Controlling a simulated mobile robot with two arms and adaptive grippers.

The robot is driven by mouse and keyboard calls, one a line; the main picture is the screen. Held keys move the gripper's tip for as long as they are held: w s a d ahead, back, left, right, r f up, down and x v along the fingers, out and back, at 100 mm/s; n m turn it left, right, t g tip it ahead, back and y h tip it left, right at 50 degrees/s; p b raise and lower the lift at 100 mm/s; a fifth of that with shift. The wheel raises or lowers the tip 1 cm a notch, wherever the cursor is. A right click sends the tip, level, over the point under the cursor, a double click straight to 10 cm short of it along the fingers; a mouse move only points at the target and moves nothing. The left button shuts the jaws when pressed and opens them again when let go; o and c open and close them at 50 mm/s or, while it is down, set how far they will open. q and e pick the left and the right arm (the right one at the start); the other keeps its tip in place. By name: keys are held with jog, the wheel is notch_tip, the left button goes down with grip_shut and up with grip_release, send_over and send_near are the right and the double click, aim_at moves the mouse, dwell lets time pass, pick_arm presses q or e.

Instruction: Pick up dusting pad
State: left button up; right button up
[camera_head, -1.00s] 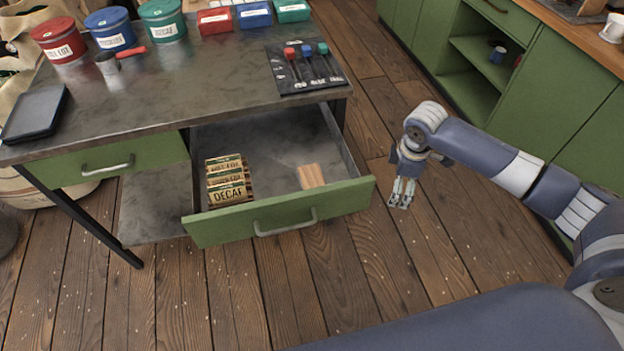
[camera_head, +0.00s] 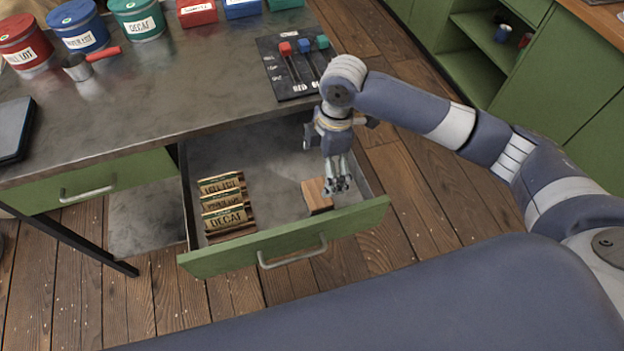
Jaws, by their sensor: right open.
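A small block with a wood-coloured top, which I take for the dusting pad (camera_head: 315,196), lies in the right part of the open drawer (camera_head: 236,262). My right gripper (camera_head: 341,188) points down over the drawer, just right of the block. Its fingers are open and overlap the block's right edge in the head view. I cannot tell whether they touch it. Nothing shows between the fingers. My left gripper is not in view.
Wooden label stamps or cards (camera_head: 226,205), one reading DECAF, stand in the drawer's left part. The drawer's front and right wall are close to my right gripper. On the tabletop are a slider panel (camera_head: 290,70), labelled tins (camera_head: 138,20), a red-handled scoop (camera_head: 80,68) and a dark flat device (camera_head: 12,130).

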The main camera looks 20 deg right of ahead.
send_over(318, 193)
jog(key=f, duration=0.5)
jog(key=shift+w+d+f, duration=0.1)
jog(key=shift+w+d, duration=0.05)
jog(key=shift+w, duration=0.2)
jog(key=f, duration=0.5)
jog(key=shift+s+p, duration=0.35)
jog(key=shift+p, duration=0.05)
jog(key=shift+w+a+f, duration=0.1)
jog(key=shift+a+f, duration=0.1)
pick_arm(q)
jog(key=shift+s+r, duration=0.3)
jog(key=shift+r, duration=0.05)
pick_arm(e)
jog(key=c, duration=1.2)
